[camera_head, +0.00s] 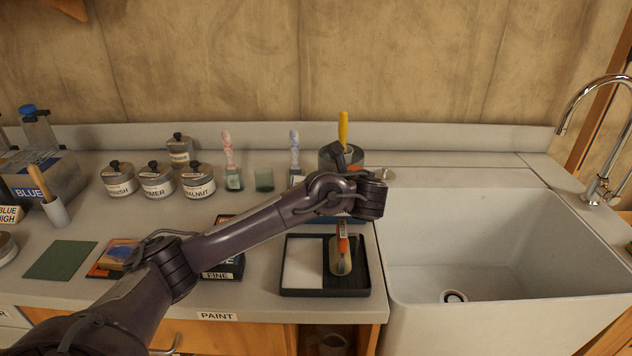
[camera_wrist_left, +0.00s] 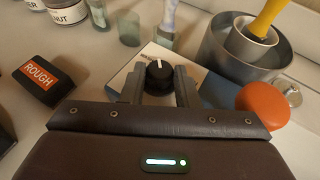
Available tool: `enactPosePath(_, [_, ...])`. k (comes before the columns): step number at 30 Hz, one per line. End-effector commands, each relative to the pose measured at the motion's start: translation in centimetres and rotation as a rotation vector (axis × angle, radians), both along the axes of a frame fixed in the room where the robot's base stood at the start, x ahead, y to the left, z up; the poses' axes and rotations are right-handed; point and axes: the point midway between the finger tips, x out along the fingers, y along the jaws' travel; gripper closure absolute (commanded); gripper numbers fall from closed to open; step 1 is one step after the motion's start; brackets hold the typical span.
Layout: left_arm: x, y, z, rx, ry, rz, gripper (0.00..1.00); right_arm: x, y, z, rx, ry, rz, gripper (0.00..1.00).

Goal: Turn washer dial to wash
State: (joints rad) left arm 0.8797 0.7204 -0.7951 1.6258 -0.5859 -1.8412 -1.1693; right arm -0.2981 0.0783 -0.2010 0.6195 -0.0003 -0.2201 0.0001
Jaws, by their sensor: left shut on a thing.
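The washer's dial (camera_wrist_left: 158,74) is a round black knob with a white pointer line, on a pale panel (camera_wrist_left: 122,77) in the left wrist view. The pointer is directed toward the top of that view. Small marks on the panel are too small to read. My left gripper (camera_wrist_left: 160,88) has one finger on each side of the dial and is shut on it. In the head view my left arm (camera_head: 240,235) reaches across the counter and covers most of the washer and the dial. My right gripper is not in view.
An orange round knob (camera_wrist_left: 264,103) and a grey metal pot (camera_wrist_left: 232,50) with a yellow handle are right of the dial. A black ROUGH block (camera_wrist_left: 42,80) is left. Labelled tins (camera_head: 157,180), a black tray (camera_head: 325,288) and a white sink (camera_head: 490,245) surround the arm.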

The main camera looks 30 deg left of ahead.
Motion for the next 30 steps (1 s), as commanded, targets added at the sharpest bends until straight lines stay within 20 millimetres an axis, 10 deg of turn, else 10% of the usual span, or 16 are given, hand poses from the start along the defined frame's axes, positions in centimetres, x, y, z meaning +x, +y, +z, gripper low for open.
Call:
enactPosePath(12, [0.0,0.0,0.0,-0.001,0.000,0.007,0.95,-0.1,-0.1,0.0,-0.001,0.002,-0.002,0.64])
enactPosePath(13, [0.0,0.0,0.0,-0.001,0.000,0.006,0.70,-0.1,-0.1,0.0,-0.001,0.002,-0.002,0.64])
enactPosePath(17, [0.0,0.0,0.0,-0.001,0.000,0.007,0.53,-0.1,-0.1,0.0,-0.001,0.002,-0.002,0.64])
enactPosePath(30, [0.1,-0.1,1.2,-0.002,-0.004,0.006,0.51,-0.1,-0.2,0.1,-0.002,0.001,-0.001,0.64])
